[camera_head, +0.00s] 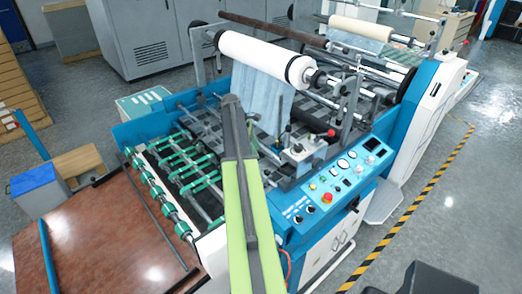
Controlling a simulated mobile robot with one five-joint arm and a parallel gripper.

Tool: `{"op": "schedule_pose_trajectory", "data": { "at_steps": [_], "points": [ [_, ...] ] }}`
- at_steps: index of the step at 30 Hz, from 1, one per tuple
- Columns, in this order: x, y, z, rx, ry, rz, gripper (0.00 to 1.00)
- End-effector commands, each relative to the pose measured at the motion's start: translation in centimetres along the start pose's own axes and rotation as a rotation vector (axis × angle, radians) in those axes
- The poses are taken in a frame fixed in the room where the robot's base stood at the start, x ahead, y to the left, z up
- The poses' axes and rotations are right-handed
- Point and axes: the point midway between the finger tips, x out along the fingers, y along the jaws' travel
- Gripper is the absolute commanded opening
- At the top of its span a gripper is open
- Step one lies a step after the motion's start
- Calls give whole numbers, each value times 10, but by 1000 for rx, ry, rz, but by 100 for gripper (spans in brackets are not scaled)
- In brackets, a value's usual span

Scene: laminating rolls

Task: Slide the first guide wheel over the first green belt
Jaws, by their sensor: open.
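Several green belts (200,184) run in short parallel strips across metal rods at the feed end of the blue and white laminating machine (290,220). Several small green wheels (157,190) sit in a row on a rod along the left edge of this section. They look close to the belts' left ends, but I cannot tell which wheel or belt is the first, or whether any wheel is over a belt. My green and dark arm crosses the middle and hides the right part of the feed section. I cannot make out my gripper or its jaws.
A brown feed table (110,235) lies at the left with a dark bar (160,222) along it. A large white roll (258,55) sits above the machine. A control panel (345,172) with a red button is at right. Open floor (450,230) lies beyond the striped line.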

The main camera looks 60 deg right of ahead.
Motion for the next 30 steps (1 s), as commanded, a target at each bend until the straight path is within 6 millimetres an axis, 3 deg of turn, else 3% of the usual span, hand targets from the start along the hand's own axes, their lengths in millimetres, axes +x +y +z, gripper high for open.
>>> {"op": "schedule_pose_trajectory", "data": {
  "at_steps": [1, 6, 24, 26, 29, 30],
  "points": [
    [-24, 0, 4, -1, 0, 0, 49],
    [-50, 0, 4, 0, 0, -1, 49],
    [-51, -1, -2, -3, 1, 0, 49],
    [-51, -3, -17, -20, 1, 7, 49],
    [-53, -14, -72, -86, 1, 34, 49],
    [-55, -23, -103, -124, 1, 50, 49]
  ]
}}
